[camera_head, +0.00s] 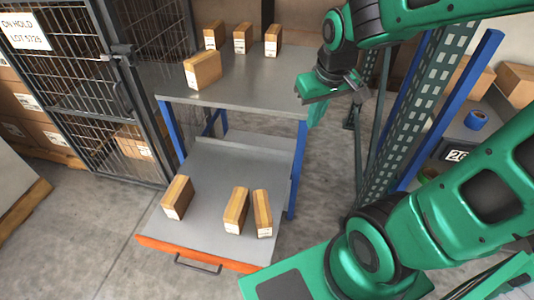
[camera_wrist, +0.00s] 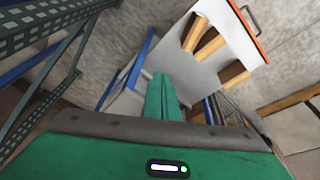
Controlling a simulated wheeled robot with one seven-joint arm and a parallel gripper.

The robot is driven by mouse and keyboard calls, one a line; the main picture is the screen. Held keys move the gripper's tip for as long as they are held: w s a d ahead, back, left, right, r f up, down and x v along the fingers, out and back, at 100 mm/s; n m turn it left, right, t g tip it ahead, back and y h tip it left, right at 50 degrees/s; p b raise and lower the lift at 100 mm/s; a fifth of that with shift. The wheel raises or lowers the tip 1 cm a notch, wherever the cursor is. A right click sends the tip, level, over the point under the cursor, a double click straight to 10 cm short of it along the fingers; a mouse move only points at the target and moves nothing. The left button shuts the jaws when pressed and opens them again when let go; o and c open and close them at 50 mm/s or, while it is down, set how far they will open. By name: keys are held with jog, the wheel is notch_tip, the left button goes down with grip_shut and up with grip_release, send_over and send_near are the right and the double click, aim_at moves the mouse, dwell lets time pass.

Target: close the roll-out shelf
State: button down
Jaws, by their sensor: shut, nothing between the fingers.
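The roll-out shelf (camera_head: 205,190) is a grey tray pulled out below the fixed upper top (camera_head: 240,85) of a blue-legged rack. It has an orange front edge (camera_head: 165,246) and a dark bar handle (camera_head: 198,265). In the wrist view the shelf (camera_wrist: 210,75) shows at upper right, with its handle (camera_wrist: 250,16) at the far end. Several tan boxes (camera_head: 177,197) stand on it. My gripper (camera_head: 316,118) is by the right edge of the upper top, away from the shelf's handle. Its green fingers (camera_wrist: 162,95) are together and empty.
Several boxes (camera_head: 202,70) stand on the upper top. A mesh cage with a door (camera_head: 85,90) is at left. A green perforated upright (camera_head: 400,110) and blue post stand right. Bare concrete floor (camera_head: 90,225) lies left of and before the shelf.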

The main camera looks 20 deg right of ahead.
jog(key=w+a+f+n, duration=0.4)
jog(key=w+f, duration=0.2)
jog(key=w, duration=0.3)
jog(key=n+t+h, duration=0.6)
jog(key=n+t, duration=0.1)
jog(key=n, duration=1.8)
send_near(268, 150)
jog(key=f, duration=0.1)
jog(key=w+f, duration=0.1)
jog(key=shift+w+f, duration=0.1)
jog(key=shift+f, duration=0.25)
jog(key=w+d, duration=0.2)
jog(key=shift+w, duration=0.3)
jog(key=shift+w+d, duration=0.2)
jog(key=shift+w, duration=0.15)
